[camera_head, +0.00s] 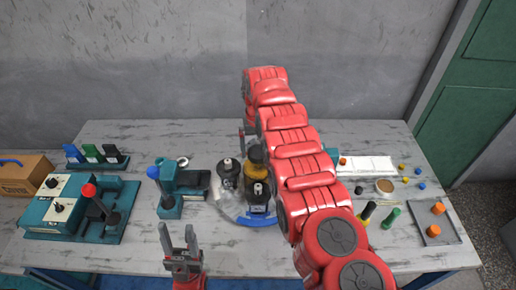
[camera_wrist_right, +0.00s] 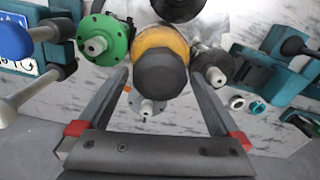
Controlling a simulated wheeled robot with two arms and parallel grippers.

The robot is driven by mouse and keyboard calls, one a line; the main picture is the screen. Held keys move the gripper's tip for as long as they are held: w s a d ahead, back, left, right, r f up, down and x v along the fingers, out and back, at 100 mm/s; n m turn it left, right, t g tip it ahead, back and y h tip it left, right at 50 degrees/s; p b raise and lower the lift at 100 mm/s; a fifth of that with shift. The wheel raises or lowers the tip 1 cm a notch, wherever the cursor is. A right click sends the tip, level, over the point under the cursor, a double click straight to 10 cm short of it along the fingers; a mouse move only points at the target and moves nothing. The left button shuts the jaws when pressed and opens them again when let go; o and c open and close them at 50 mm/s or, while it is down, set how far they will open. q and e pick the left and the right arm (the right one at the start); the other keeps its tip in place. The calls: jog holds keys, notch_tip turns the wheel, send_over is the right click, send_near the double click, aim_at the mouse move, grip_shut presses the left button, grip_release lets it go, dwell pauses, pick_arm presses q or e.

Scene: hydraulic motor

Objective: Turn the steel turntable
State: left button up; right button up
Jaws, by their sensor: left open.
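The steel turntable (camera_head: 226,207) sits at the middle of the table, with a blue band (camera_head: 250,221) along its near edge. Black and grey motor parts (camera_head: 228,172) stand on it around a central yellow-brown piece (camera_head: 257,170). My right arm reaches over its right side and hides part of it. In the right wrist view, my right gripper (camera_wrist_right: 161,80) is open, its fingers spread on either side of the yellow piece with a dark cap (camera_wrist_right: 162,72); contact cannot be told. A green flanged part (camera_wrist_right: 103,40) is beside it. My left gripper (camera_head: 179,240) is open and empty at the front edge.
A teal control box (camera_head: 42,215) with a red-topped lever and a teal press (camera_head: 168,205) stand left. Blue, green and black items (camera_head: 92,153) stand behind. A tray (camera_head: 435,222) with orange pieces and small coloured parts lie right.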

grip_shut()
dwell(0.3)
